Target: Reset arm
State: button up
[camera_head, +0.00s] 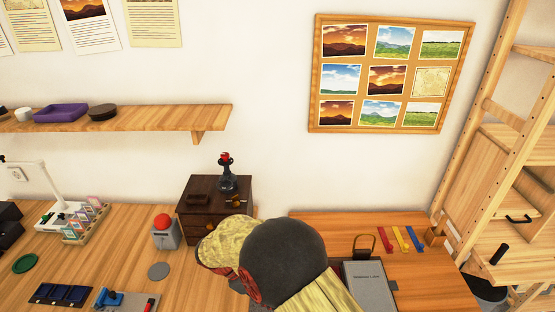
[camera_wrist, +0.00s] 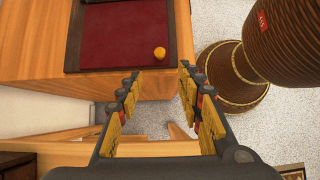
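My gripper (camera_wrist: 159,78) shows in the wrist view with its two yellow-padded fingers spread apart and nothing between them. It hangs near the edge of a wooden surface (camera_wrist: 182,20), with speckled floor (camera_wrist: 240,122) below. In the head view my dark grey and yellow arm stands at the bottom middle, in front of the wooden tables. The fingers cannot be made out in that view.
A dark red panel (camera_wrist: 120,35) with a small yellow round object (camera_wrist: 159,53) lies ahead of the fingers. A ribbed brown drum-like object (camera_wrist: 225,68) stands right. A dark drawer box (camera_head: 190,229), red button (camera_head: 163,222) and grey book (camera_head: 368,283) are near my arm.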

jog(key=s+d+r+m+g+y, duration=0.1)
jog(key=s+m+y, duration=0.1)
jog(key=s+m, duration=0.4)
jog(key=s+d+r+m+t+y, duration=0.2)
jog(key=s+d+r+m, duration=0.2)
jog(key=r, duration=0.5)
jog(key=s+d+r+m+t+y, duration=0.1)
jog(key=s+d+r+m, duration=0.3)
jog(key=d+r, duration=0.5)
jog(key=s+d+r+m+t+y, duration=0.2)
jog(key=s+d+r+m+t, duration=0.1)
jog(key=r, duration=0.7)
jog(key=s+d+m, duration=0.1)
jog(key=s+d, duration=0.1)
jog(key=d, duration=0.1)
jog(key=shift+d+r+t+y, duration=0.3)
jog(key=shift+r, duration=0.1)
